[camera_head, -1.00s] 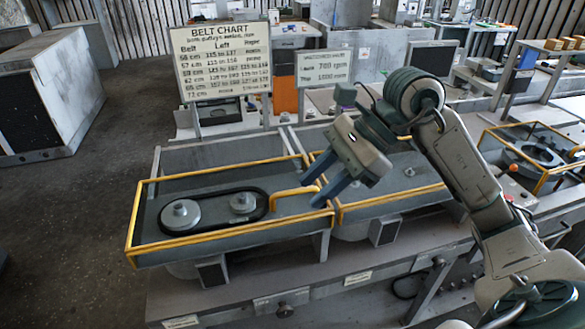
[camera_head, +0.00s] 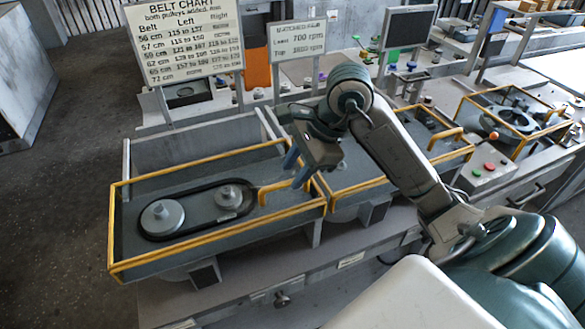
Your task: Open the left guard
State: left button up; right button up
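The left guard (camera_head: 210,238) is a yellow-edged frame lying flat over the left housing, with a yellow bar handle (camera_head: 275,189) at its right end. Under it, a dark belt (camera_head: 188,232) runs round two grey pulleys, a larger one (camera_head: 162,218) and a smaller one (camera_head: 230,196). My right gripper (camera_head: 295,170) has its two blue fingers apart, pointing down at the right end of the handle. One finger overlaps the handle in the picture; I cannot tell whether they touch. My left gripper is not in view.
A belt chart sign (camera_head: 185,40) and a smaller rpm sign (camera_head: 298,40) stand behind the housings. Another yellow-edged guard (camera_head: 375,186) is to the right, partly behind my arm. A button box (camera_head: 488,168) is on the bench further right.

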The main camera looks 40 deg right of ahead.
jog(key=shift+s+a+f, duration=0.15)
jog(key=shift+a+f, duration=0.1)
jog(key=shift+f, duration=0.2)
jog(key=shift+w+f, duration=0.25)
grip_shut()
